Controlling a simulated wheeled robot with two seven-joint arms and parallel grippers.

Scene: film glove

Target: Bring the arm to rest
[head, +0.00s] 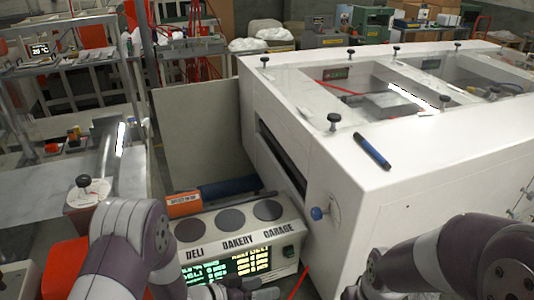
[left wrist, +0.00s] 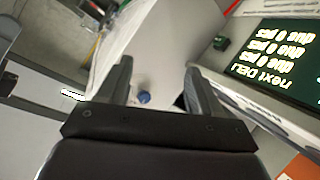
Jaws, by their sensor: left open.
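My left arm (head: 125,240) comes in from the lower left of the head view, bent at a grey and purple joint. My left gripper (head: 255,289) is partly cut off by the bottom edge, in front of the display box (head: 240,240). In the left wrist view the left gripper (left wrist: 158,70) is open, with nothing between its two dark fingers. My right arm (head: 450,258) crosses the lower right of the head view, and its gripper is out of view.
A large white cabinet (head: 440,165) with clear top windows fills the right side. A blue pen (head: 373,151) lies on its top and a blue knob (head: 317,213) sticks out of its side. A grey panel (head: 195,130) stands beside it. Metal shelves (head: 75,75) stand at left.

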